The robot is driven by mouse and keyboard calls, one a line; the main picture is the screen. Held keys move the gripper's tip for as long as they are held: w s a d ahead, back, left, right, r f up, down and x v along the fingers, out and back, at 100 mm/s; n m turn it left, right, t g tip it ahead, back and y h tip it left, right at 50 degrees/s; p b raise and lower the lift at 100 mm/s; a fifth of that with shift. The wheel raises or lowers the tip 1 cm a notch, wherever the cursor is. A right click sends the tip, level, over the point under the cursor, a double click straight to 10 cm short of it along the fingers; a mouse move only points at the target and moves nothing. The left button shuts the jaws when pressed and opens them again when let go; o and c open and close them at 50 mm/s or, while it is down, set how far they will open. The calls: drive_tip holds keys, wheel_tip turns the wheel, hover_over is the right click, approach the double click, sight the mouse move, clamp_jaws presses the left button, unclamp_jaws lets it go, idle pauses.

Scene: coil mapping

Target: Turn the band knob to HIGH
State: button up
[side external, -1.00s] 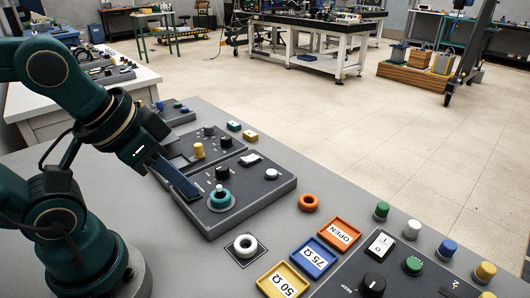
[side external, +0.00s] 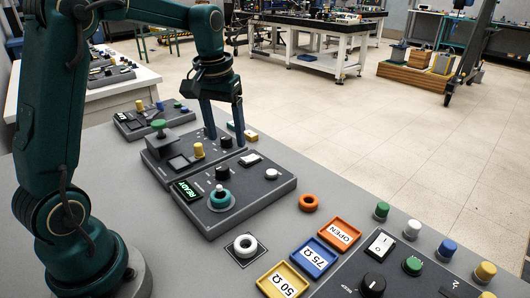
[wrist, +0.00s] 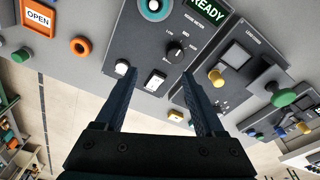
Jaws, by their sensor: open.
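The band knob (side external: 222,172) is a small black knob on the dark panel with the lit green READY display (side external: 187,189). In the wrist view the knob (wrist: 176,56) is at upper centre, with small LOW, MID and HIGH labels around it. I cannot tell clearly which label it points to. My gripper (side external: 226,143) points down above the far edge of the panels, behind the knob in the side view. Its jaws are open and empty, apart from the knob. In the wrist view the fingertips of my gripper (wrist: 158,75) lie just below the knob.
The same panel has a teal-ringed knob (side external: 220,198), a white rocker switch (side external: 250,160) and a white button (side external: 272,174). A neighbouring panel carries a yellow knob (side external: 198,150) and a green mushroom knob (side external: 159,128).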

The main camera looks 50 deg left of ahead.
drive_tip(key=n+g, duration=0.1)
hover_over(221, 167)
drive_tip(key=f, duration=0.4)
drive_tip(key=shift+w+d+f, duration=0.1)
drive_tip(key=shift+d+f, duration=0.1)
drive_tip(key=shift+f, duration=0.05)
drive_tip(key=shift+a+f, duration=0.1)
drive_tip(key=shift+f, duration=2.5)
clamp_jaws()
